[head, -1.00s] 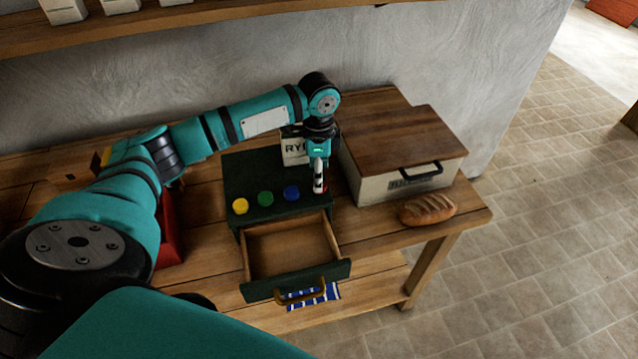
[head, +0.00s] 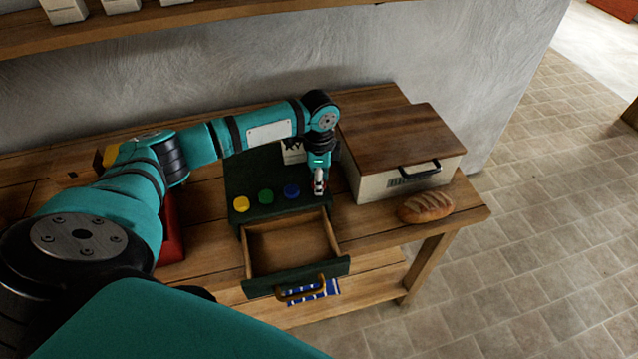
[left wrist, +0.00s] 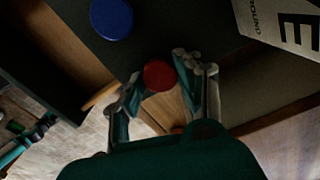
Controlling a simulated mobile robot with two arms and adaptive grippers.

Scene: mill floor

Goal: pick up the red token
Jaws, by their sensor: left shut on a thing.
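The red token (left wrist: 159,75) is a small round disc between the fingertips of my left gripper (left wrist: 162,82) in the left wrist view. My left gripper is shut on it. In the head view my left gripper (head: 319,186) is at the right end of the dark green box's top (head: 238,172), and its fingers mostly hide the token. I cannot tell whether the token is clear of the box top.
Blue (head: 291,191), green (head: 266,196) and yellow (head: 241,204) tokens sit in a row to the left. The box's drawer (head: 290,247) is open and empty. A wooden-lidded bread box (head: 402,138) and a loaf (head: 425,207) stand to the right.

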